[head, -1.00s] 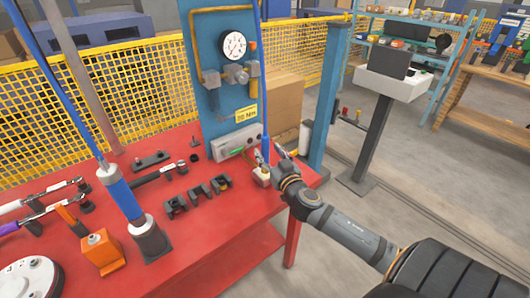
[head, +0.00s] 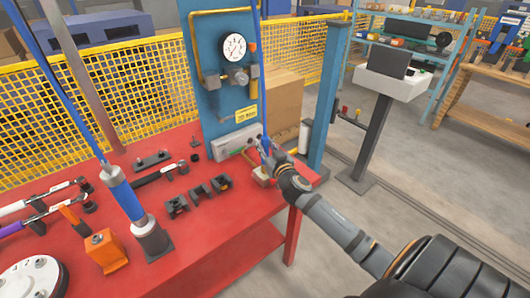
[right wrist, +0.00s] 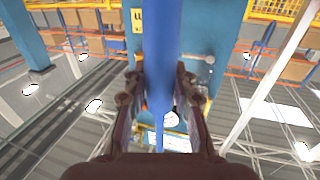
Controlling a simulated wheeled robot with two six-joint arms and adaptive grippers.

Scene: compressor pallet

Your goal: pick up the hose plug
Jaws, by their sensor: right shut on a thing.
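The blue hose (head: 257,70) hangs from above at the blue panel. Its lower end, where the plug is, meets my right gripper (head: 263,148) and is hard to make out there. In the right wrist view, the thick blue hose (right wrist: 162,45) runs down the middle between the two fingers of my right gripper (right wrist: 160,88), which is shut on it at the plug. The fingers hide most of the plug. My left gripper is not in view.
The red table (head: 225,226) carries black clamps (head: 198,192), an orange block (head: 106,250) and a blue upright tool (head: 124,195). A grey box (head: 236,142) and a small pale block (head: 261,179) are near my right gripper. The blue panel (head: 209,100) stands behind.

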